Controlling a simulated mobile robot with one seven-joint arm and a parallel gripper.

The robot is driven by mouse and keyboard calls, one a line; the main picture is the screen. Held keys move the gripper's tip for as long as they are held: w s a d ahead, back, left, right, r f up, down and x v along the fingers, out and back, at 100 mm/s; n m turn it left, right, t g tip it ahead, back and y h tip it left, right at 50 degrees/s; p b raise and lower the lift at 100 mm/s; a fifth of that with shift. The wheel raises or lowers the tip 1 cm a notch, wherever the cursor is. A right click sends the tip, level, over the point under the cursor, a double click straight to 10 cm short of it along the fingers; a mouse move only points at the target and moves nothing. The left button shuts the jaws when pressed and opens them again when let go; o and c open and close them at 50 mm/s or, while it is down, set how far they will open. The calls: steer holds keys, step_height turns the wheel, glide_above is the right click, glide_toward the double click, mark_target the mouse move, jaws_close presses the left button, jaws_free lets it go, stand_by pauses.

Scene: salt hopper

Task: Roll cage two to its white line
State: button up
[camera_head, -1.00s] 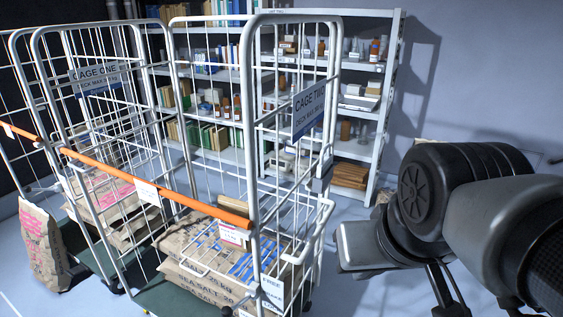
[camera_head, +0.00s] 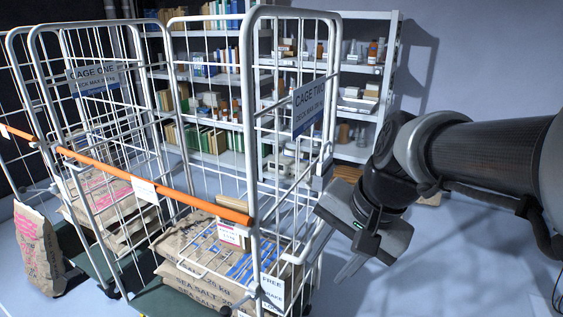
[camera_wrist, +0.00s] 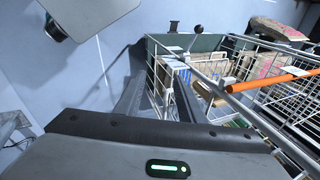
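Cage two (camera_head: 248,120) is a white wire roll cage with a blue "CAGE TWO" sign (camera_head: 308,105), an orange handle bar (camera_head: 170,190) and a green deck carrying stacked sea salt sacks (camera_head: 205,262). A tag reading "FREE" (camera_head: 272,288) hangs low on its near corner post. The cage also shows in the wrist view (camera_wrist: 152,65), with the orange bar (camera_wrist: 275,80) at right. My gripper (camera_head: 350,268) points down beside the cage's right side, empty. In the wrist view its two fingers (camera_wrist: 158,98) stand apart.
Cage one (camera_head: 95,82) stands close at the left of cage two, with sacks inside. A salt sack (camera_head: 38,250) stands on the floor at far left. Loaded shelves (camera_head: 355,105) stand behind the cages. The floor at right (camera_head: 450,275) is clear.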

steer(key=w+a+f+m+g+y+b, duration=0.2)
steer(key=w+f+m+y+b, duration=0.3)
steer(key=w+f+m, duration=0.55)
steer(key=m+t+y+b, duration=0.5)
steer(key=m+t, duration=1)
steer(key=m, duration=1.5)
glide_toward(320, 229)
steer(key=x, duration=0.3)
steer(key=b+x, duration=0.1)
steer(key=x, duration=0.3)
steer(key=f+x, duration=0.1)
steer(key=x, duration=0.2)
steer(key=shift+w+d, duration=0.15)
steer(key=shift+w, duration=0.5)
jaws_close()
